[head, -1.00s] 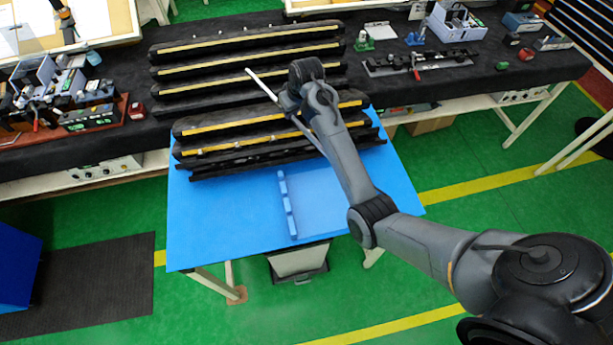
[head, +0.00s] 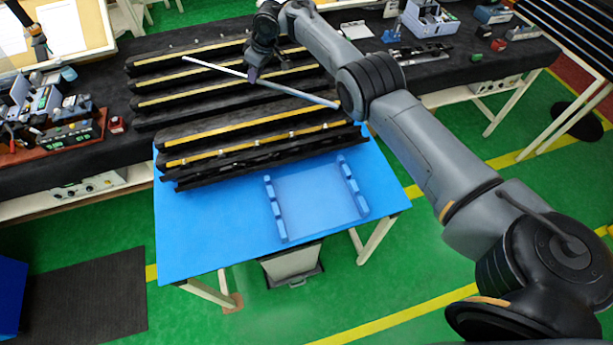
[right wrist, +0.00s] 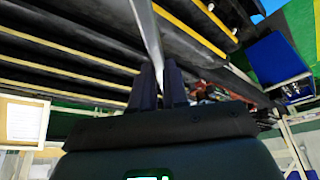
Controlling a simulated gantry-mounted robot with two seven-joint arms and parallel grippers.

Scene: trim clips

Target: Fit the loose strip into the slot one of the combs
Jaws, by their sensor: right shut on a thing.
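The loose strip (head: 210,69) is long, thin and pale. My right gripper (head: 252,75) is shut on it near its middle and holds it over the dark ribbed racks, slanting down to the right. In the right wrist view, the strip (right wrist: 147,35) passes between the two fingers (right wrist: 160,85) of that gripper. Two blue notched combs stand apart on the blue table: the left comb (head: 275,208) and the right comb (head: 352,187). Both are clear of the strip, and their slots look empty.
The blue table (head: 200,235) is bare in front and to the left of the combs. Long black racks with yellow strips (head: 250,140) lie behind them. A dark bench (head: 130,155) carries tools and boxes at left and right.

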